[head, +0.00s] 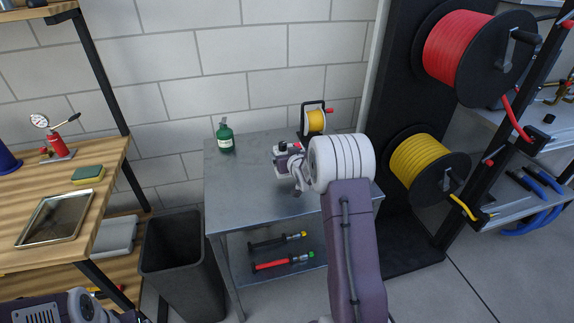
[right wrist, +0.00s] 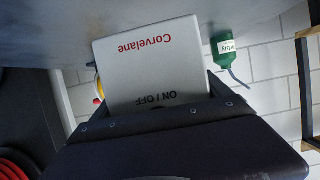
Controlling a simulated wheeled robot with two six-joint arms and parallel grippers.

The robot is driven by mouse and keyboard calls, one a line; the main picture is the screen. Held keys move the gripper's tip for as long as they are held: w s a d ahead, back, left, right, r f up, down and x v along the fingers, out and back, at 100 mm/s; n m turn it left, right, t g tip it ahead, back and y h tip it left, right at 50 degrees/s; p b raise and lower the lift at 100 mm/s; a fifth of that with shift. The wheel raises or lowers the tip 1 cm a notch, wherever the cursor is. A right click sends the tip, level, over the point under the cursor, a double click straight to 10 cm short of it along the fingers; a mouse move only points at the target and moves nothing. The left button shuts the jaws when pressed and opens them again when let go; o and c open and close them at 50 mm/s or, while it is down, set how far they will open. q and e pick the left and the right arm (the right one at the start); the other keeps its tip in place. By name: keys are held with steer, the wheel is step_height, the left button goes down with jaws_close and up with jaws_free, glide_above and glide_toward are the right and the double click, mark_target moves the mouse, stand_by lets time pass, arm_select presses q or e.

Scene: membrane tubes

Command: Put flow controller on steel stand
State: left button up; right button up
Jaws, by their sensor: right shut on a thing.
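The steel stand (head: 240,182) is a grey metal table against the wall in the head view; its top also shows along the upper edge of the right wrist view (right wrist: 200,14). My right gripper (head: 289,162) is over the stand's top. It is shut on a white box marked "Corvelane" and "ON / OFF" (right wrist: 150,70), which looks like the flow controller. The box is mostly hidden by the gripper in the head view. I cannot tell whether it touches the stand. My left gripper (head: 42,313) is at the bottom left edge, its fingers not visible.
A green bottle (head: 225,138) stands at the stand's back left, and a small yellow reel (head: 316,121) at its back right. Tools lie on its lower shelf (head: 262,288). A dark bin (head: 180,262) is left of it. Red (head: 455,58) and yellow (head: 415,165) hose reels are right.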

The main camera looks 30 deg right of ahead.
step_height(320, 180, down, 4)
steer(key=shift+r+b, duration=0.2)
steer(key=shift+b, duration=0.25)
steer(key=shift+w+f, duration=0.1)
steer(key=shift+f, duration=0.2)
steer(key=o, duration=1.5)
steer(key=shift+o, duration=0.2)
steer(key=shift+r, duration=0.25)
steer(key=v, duration=1.2)
steer(key=shift+f+p, duration=0.15)
steer(key=shift+p, duration=0.3)
